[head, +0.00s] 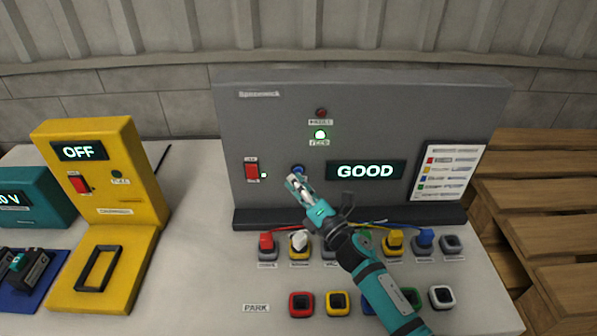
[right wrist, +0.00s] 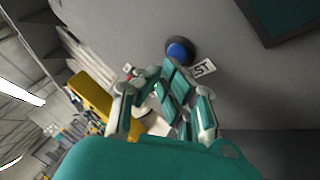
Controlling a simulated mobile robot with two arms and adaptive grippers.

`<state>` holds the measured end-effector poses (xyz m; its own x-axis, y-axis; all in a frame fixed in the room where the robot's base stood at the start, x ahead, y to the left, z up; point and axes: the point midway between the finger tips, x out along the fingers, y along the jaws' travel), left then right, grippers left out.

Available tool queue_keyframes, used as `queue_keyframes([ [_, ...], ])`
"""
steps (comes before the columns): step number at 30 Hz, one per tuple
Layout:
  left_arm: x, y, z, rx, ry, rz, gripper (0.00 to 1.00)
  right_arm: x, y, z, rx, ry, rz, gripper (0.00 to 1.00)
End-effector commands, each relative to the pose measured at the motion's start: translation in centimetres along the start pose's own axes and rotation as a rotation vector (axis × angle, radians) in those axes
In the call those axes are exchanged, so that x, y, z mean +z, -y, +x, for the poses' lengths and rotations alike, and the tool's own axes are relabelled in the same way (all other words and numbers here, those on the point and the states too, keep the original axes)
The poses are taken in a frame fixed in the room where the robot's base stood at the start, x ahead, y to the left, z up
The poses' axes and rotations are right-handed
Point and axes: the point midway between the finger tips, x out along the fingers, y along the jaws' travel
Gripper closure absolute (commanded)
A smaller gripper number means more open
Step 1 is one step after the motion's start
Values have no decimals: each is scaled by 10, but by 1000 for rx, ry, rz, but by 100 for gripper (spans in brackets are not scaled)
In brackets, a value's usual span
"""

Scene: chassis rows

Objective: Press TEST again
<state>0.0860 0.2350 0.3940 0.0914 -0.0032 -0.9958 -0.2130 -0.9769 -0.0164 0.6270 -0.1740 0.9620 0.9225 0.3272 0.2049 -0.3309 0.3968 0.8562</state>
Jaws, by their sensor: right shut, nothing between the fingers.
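The grey test panel (head: 400,105) stands upright at the back of the table. Its display (head: 366,171) reads GOOD and a green lamp (head: 320,135) is lit above it. The blue TEST button (head: 298,169) is on the panel left of the display; in the right wrist view the button (right wrist: 180,51) shows with part of its label (right wrist: 204,68). My right gripper (head: 292,181) is shut and empty, its tips just below the button in the head view. In the right wrist view the fingers (right wrist: 162,80) are close to the button; I cannot tell whether they touch it. My left gripper is not in view.
A row of sockets with coloured plugs, such as a red plug (head: 266,241), runs along the panel's foot. Coloured square holders, one red (head: 301,304), lie in front. A yellow unit reading OFF (head: 100,165) stands at left. Pallets (head: 540,185) are at right.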

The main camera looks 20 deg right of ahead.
Motion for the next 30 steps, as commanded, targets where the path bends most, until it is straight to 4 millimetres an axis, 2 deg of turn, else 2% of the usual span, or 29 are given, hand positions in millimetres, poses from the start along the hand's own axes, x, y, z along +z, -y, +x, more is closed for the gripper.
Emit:
queue_keyframes([
  [11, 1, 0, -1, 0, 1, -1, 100, -3, -3, -4, 0, 0, 1, 100],
  [24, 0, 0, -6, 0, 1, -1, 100, -21, -21, -39, -1, 0, 2, 100],
  [30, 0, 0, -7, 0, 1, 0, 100, -26, -26, -49, -1, 0, 1, 100],
])
